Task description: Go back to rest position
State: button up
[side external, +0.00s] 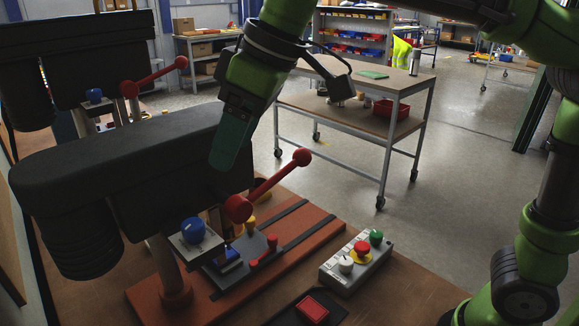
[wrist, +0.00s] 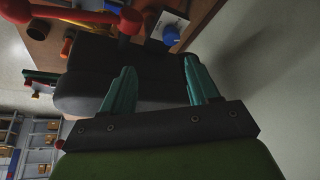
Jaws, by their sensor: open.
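My gripper (side external: 224,160) has teal fingers and hangs from my green arm, pointing down, at the upper middle of the side view. It overlaps the right part of the black machine head (side external: 110,160) there; I cannot tell the gap between them. In the wrist view my gripper (wrist: 158,68) shows two teal fingers spread apart with nothing held between them. The black machine body (wrist: 80,90) lies beyond the fingertips.
A red ball-ended lever (side external: 275,180) and blue knob (side external: 193,230) stand below my gripper. A grey button box (side external: 335,272) and red block (side external: 312,309) sit on the brown table (side external: 415,290). A wheeled cart (side external: 345,110) stands behind, with clear floor around it.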

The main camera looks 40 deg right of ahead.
jog(key=s+d+f+m+t, duration=0.1)
jog(key=s+d+f+m, duration=0.2)
jog(key=d, duration=0.4)
jog(key=s+d+f+m+t, duration=0.1)
jog(key=s+d+f+m, duration=0.2)
jog(key=d+f, duration=0.3)
jog(key=s+d+f+m+t+h, duration=0.1)
jog(key=s+d+f+m, duration=0.3)
jog(key=d, duration=0.4)
jog(key=shift+f+m+t, duration=0.3)
jog(key=shift+f+m, duration=0.2)
jog(key=shift+f, duration=0.1)
jog(key=shift+s, duration=0.1)
